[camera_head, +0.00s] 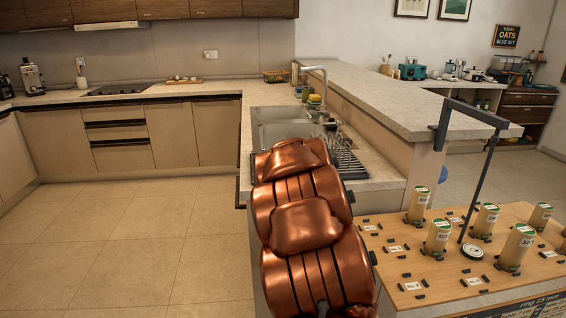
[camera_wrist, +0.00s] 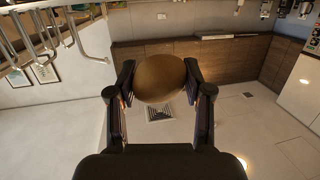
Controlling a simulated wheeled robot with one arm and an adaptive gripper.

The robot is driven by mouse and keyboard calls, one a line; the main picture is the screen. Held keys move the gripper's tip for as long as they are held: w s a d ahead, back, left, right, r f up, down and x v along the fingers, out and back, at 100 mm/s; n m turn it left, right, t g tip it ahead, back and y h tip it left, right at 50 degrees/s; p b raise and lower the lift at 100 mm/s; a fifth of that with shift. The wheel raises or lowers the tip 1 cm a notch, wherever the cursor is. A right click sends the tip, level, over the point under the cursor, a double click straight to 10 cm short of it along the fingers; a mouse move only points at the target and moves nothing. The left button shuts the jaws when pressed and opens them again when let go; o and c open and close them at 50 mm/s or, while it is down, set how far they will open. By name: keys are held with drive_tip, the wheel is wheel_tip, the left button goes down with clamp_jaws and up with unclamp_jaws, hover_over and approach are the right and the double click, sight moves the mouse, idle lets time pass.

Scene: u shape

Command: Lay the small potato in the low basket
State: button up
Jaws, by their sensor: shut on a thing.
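A brown, rounded potato (camera_wrist: 160,77) sits between the two black fingers of my gripper (camera_wrist: 159,88) in the wrist view. The fingers are shut on its left and right sides. In the head view my copper arm fills the lower middle, and neither the gripper nor the potato can be made out there. A low, basket-like container (camera_head: 275,76) stands on the far counter, left of the tap; it is too small to tell whether it is the low basket.
The sink (camera_head: 280,128) and a dish rack (camera_head: 347,164) lie just beyond my arm. A raised ledge (camera_head: 400,100) runs along their right. A wooden board (camera_head: 400,260) with several upright canisters and a dark post stands at lower right. Tiled floor at left is clear.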

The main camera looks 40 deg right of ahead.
drive_tip(key=w+d, duration=0.2)
drive_tip(key=d, duration=0.1)
drive_tip(key=w+d+p, duration=0.1)
drive_tip(key=w+d, duration=0.1)
drive_tip(key=d, duration=0.1)
drive_tip(key=w+d+f+p, duration=0.1)
drive_tip(key=w+d, duration=0.2)
drive_tip(key=d, duration=0.1)
drive_tip(key=shift+w+d+f, duration=0.2)
drive_tip(key=shift+w+d, duration=0.1)
drive_tip(key=shift+d, duration=0.05)
drive_tip(key=shift+f, duration=1.65)
drive_tip(key=shift+f, duration=0.15)
drive_tip(key=o, duration=1.3)
drive_tip(key=shift+r+p, duration=0.2)
drive_tip(key=shift+p, duration=0.1)
drive_tip(key=b+v, duration=0.1)
drive_tip(key=v, duration=1.1)
drive_tip(key=shift+b, duration=0.3)
